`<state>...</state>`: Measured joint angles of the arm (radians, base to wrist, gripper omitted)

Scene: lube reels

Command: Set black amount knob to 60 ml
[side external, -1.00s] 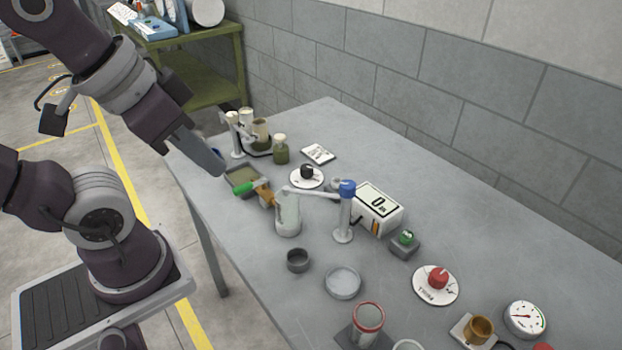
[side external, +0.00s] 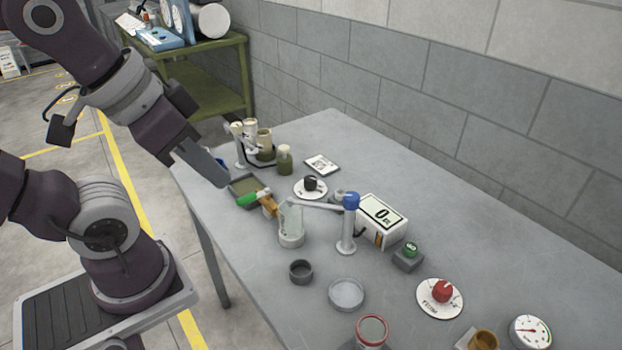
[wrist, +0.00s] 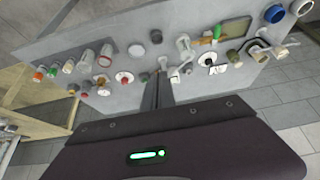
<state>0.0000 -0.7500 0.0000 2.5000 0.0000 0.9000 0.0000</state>
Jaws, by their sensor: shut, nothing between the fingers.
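The black amount knob (side external: 311,184) sits on a round white dial (side external: 300,193) on the grey table. The dial's markings and the knob's setting are too small to read. In the wrist view, the white dial (wrist: 207,60) is small, right of the fingers. My gripper (side external: 222,182) is above the table's left edge, left of the knob and apart from it. In the wrist view, my gripper (wrist: 158,85) shows its narrow fingers together with nothing between them.
A tray (side external: 246,190), an item with a green handle (side external: 248,199) and a clear vessel (side external: 291,228) stand near the dial. A blue-topped post (side external: 347,225) with an arm stands before a display box (side external: 381,219) reading 0. A red knob (side external: 442,290) is farther right.

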